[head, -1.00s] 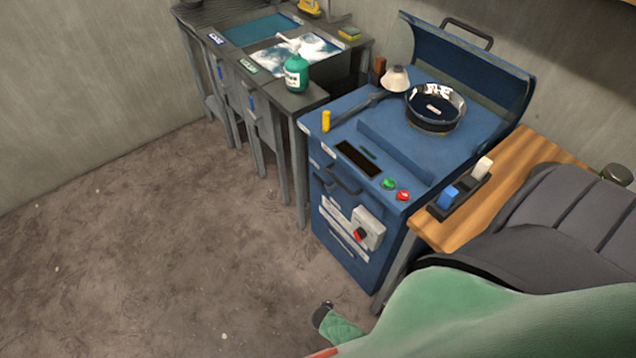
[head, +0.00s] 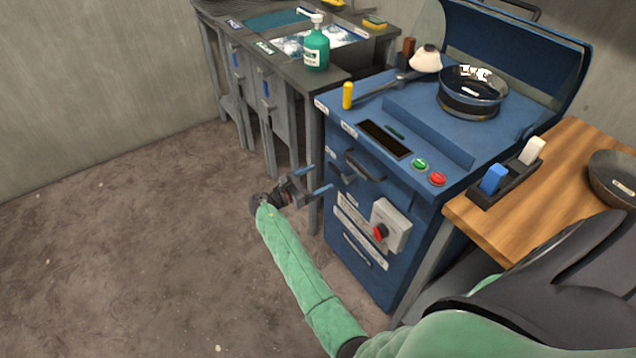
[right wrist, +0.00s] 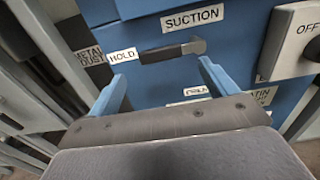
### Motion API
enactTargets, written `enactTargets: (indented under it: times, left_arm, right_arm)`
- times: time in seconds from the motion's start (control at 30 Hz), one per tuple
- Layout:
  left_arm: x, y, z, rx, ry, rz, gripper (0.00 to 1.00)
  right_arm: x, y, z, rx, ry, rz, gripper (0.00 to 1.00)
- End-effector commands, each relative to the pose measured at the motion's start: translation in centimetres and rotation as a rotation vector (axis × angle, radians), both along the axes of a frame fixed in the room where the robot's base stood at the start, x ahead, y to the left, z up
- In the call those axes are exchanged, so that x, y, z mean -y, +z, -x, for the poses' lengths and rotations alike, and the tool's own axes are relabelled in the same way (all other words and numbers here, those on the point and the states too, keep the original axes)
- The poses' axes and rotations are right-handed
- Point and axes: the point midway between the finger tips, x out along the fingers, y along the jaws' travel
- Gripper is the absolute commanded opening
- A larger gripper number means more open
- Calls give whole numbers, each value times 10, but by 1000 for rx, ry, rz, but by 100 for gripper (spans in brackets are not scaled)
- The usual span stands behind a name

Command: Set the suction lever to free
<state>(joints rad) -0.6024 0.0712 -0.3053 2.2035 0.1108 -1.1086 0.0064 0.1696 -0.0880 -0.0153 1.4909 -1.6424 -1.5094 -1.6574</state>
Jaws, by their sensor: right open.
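The suction lever (right wrist: 172,51) is a dark bar on the blue front of the machine (right wrist: 235,30), below the SUCTION label (right wrist: 193,18). It lies nearly level, with its dark grip end beside the HOLD label (right wrist: 123,55) on the left. A white label below it (right wrist: 197,90) is partly hidden and hard to read. My right gripper (head: 319,180) is open and empty in front of the machine's left side. In the right wrist view its blue fingers (right wrist: 162,74) point toward the lever, one on each side of it, apparently short of it. My left gripper is not in view.
A handle (head: 364,166) juts from the front. A grey bench (head: 285,85) stands to the left, a wooden table (head: 535,222) to the right. The floor in front is clear.

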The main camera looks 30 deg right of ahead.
Motion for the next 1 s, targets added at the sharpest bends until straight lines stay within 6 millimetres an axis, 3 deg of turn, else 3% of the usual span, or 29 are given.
enactTargets:
  times: [0.17, 0.6, 1.0]
  left_arm:
    - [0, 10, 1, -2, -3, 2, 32]
    - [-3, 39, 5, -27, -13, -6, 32]
    - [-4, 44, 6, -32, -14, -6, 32]
  right_arm:
    - [12, 5, 0, -6, -10, 11, 85]
    - [69, 4, -5, -5, -7, 8, 85]
    - [78, 3, -6, -5, -6, 7, 85]
